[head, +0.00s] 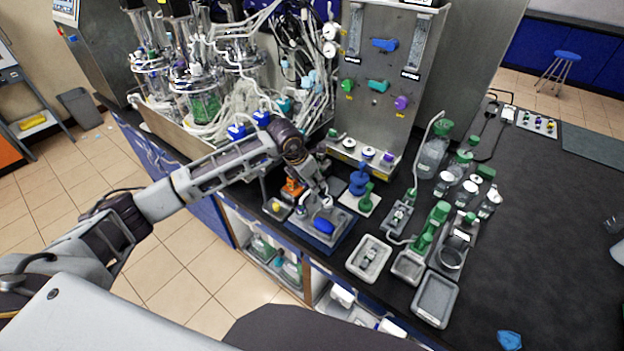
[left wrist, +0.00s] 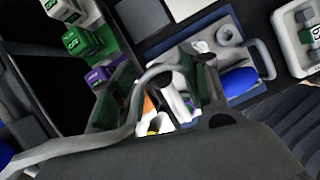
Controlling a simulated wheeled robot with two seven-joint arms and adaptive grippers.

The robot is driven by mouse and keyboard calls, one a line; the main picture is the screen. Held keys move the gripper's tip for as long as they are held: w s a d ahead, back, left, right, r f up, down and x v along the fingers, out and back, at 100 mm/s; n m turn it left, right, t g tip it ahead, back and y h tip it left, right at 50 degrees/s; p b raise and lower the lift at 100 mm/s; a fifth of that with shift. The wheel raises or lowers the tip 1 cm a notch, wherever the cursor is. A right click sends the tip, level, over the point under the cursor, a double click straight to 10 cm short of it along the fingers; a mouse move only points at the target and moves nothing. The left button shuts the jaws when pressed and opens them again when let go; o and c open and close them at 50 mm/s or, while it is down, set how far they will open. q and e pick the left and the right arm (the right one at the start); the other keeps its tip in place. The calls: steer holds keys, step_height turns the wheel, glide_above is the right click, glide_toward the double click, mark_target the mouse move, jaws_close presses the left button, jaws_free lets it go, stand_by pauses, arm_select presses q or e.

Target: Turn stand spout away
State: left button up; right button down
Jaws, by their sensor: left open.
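My left gripper (head: 318,203) reaches down over the blue tray (head: 318,243) at the bench's front edge. In the left wrist view its fingers (left wrist: 160,95) are apart, with white and orange parts showing between or behind them. A grey curved tube (left wrist: 70,146) crosses the near side of that view; I cannot tell whether it is the stand spout. I cannot make out the spout for certain in the head view. A blue oval piece (head: 323,226) lies in the tray, and it also shows in the left wrist view (left wrist: 238,82). My right gripper is not in view.
An orange block (head: 292,187) stands close behind the gripper. A blue stacked piece (head: 358,180) stands to its right. Grey trays (head: 368,259) and green-capped bottles (head: 432,158) crowd the bench further right. A valve panel (head: 385,70) rises behind.

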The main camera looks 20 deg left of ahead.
arm_select(q)
steer(key=shift+c, duration=0.4)
jaws_close()
